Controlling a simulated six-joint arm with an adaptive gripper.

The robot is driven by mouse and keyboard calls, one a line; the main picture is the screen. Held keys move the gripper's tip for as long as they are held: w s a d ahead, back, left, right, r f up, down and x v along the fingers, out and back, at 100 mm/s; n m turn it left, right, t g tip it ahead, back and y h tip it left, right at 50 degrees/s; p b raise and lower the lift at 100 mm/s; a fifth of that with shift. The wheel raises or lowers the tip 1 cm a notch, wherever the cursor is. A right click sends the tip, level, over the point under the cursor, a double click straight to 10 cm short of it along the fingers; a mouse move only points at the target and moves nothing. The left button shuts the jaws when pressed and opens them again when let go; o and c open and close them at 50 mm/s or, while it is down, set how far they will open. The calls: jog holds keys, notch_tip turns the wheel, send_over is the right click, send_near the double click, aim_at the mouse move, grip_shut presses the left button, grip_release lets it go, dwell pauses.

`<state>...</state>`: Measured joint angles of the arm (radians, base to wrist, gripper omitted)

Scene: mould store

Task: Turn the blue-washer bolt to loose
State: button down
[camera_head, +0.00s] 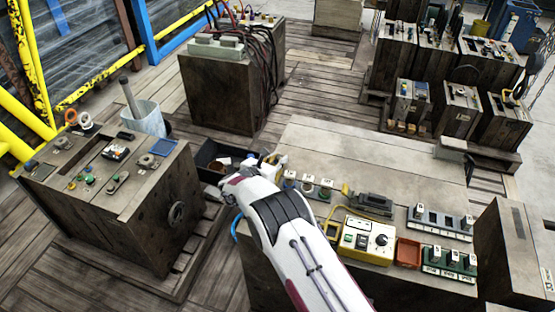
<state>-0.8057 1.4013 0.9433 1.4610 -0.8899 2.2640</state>
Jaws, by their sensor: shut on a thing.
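My gripper (274,162) is at the far left end of the long grey bench (335,150). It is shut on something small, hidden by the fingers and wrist. A row of small labelled posts stands just right of it: one close by (290,177), one in the middle (308,181) and one at the right (326,186). The right one has a greenish base. I cannot make out a blue washer on any of them, so I cannot tell which is the blue-washer bolt or whether the gripper holds it.
A dark open bin (212,158) lies left of my gripper. A wooden block with a handwheel (176,213) stands further left. A yellow-and-white control box (366,238), a red tray (408,253) and switch racks (440,222) sit on the bench. The bench's back half is clear.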

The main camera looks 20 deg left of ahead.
jog(key=shift+d+r+n+y, duration=0.1)
jog(key=shift+n+y, duration=0.4)
jog(key=shift+y, duration=0.1)
jog(key=c, duration=1.8)
grip_release()
jog(key=shift+c, duration=0.2)
jog(key=shift+s, duration=0.1)
jog(key=shift+v, duration=5.85)
